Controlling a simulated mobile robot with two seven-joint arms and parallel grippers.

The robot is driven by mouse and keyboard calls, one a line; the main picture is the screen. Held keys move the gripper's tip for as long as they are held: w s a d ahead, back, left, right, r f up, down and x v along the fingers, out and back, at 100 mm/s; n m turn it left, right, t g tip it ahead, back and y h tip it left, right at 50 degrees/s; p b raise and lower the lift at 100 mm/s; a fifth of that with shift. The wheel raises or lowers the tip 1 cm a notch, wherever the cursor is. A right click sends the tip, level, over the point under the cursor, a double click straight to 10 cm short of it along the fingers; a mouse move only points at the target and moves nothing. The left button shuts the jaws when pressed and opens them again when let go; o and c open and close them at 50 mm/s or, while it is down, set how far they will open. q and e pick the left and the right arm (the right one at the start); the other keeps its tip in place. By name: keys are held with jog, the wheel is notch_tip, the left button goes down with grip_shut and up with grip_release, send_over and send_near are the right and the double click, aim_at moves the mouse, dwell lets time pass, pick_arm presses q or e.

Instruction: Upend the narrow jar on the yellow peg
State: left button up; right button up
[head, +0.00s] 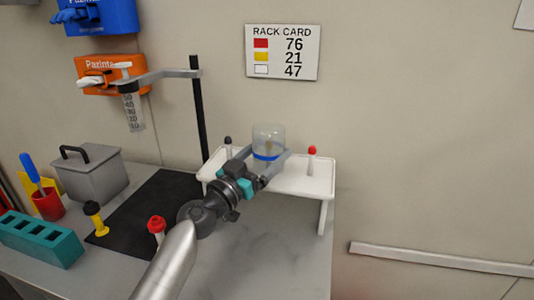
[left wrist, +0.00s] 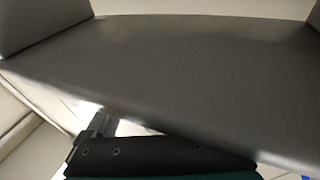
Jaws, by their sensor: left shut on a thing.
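The clear jar (head: 268,135) with a blue band low on it is in the head view, at the middle of the white rack (head: 300,183). My left gripper (head: 270,168) is shut on the jar's lower part, its fingers on either side. The jar looks upright along its axis, with a rounded end on top and the band below. A small brownish shape shows through it; I cannot tell whether this is a peg inside or behind. No clearly yellow peg shows on the rack. The lower end of the jar is partly hidden by the gripper. My right gripper is not in view.
A dark-tipped peg (head: 228,142) and a red-tipped peg (head: 312,152) flank the jar. A dark stand (head: 200,110) with a clamp rises at left. A grey box (head: 95,178), teal block (head: 40,240) and yellow-black item (head: 95,212) stand left. The left wrist view is mostly a grey surface.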

pick_arm(q)
jog(key=o, duration=1.1)
jog(key=shift+o, duration=0.7)
